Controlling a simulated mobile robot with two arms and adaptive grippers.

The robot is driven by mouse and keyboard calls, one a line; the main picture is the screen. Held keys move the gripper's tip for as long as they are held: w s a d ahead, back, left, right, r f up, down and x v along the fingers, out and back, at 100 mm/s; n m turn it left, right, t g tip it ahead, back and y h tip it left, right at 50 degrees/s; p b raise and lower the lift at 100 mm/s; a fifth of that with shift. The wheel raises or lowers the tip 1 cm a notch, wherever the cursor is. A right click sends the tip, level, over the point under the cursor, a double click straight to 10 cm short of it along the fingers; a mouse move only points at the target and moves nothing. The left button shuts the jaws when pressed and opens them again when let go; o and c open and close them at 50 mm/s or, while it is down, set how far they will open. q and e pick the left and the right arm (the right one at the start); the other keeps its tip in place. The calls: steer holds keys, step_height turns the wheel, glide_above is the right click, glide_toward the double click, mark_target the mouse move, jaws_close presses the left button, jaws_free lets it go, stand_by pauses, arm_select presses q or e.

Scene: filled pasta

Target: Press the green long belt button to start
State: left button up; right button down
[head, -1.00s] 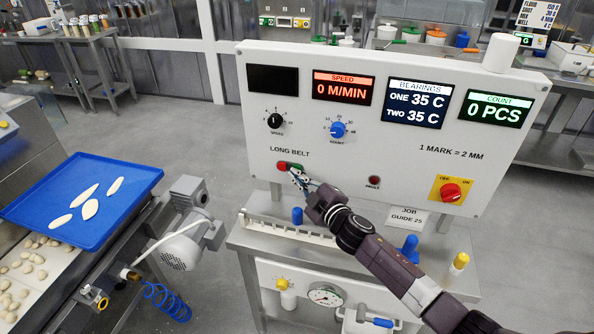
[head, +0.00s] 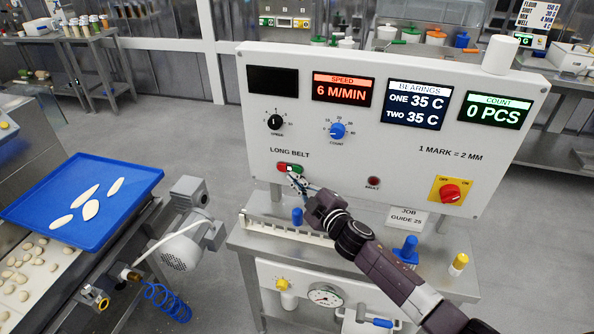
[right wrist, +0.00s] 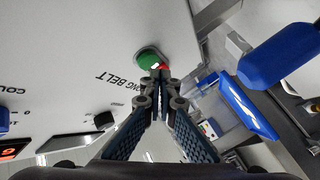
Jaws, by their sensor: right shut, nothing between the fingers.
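The long belt button pair sits on the white control panel (head: 400,160) under the words LONG BELT, red button (head: 282,167) on the left and green button (head: 298,169) on the right. My right gripper (head: 291,173) is shut and empty, its tips just below and in front of the pair. In the right wrist view the green button (right wrist: 147,57) shows beyond the shut fingertips (right wrist: 160,78), with part of the red one beside it. I cannot tell whether the tips touch the panel. The speed display (head: 342,88) reads 6 M/MIN. My left gripper is not in view.
A red rotary switch (head: 450,192) on a yellow plate and a fault lamp (head: 373,181) are on the panel's right half. A blue tray (head: 140,176) with dough pieces stands at left, above a pale belt (head: 40,290) carrying small pieces.

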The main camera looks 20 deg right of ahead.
steer(key=s+a, duration=0.1)
steer(key=s, duration=0.1)
steer(key=s+a+p, duration=0.1)
steer(key=s+a, duration=0.1)
stand_by(0.6)
steer(key=shift+d, duration=0.1)
stand_by(0.4)
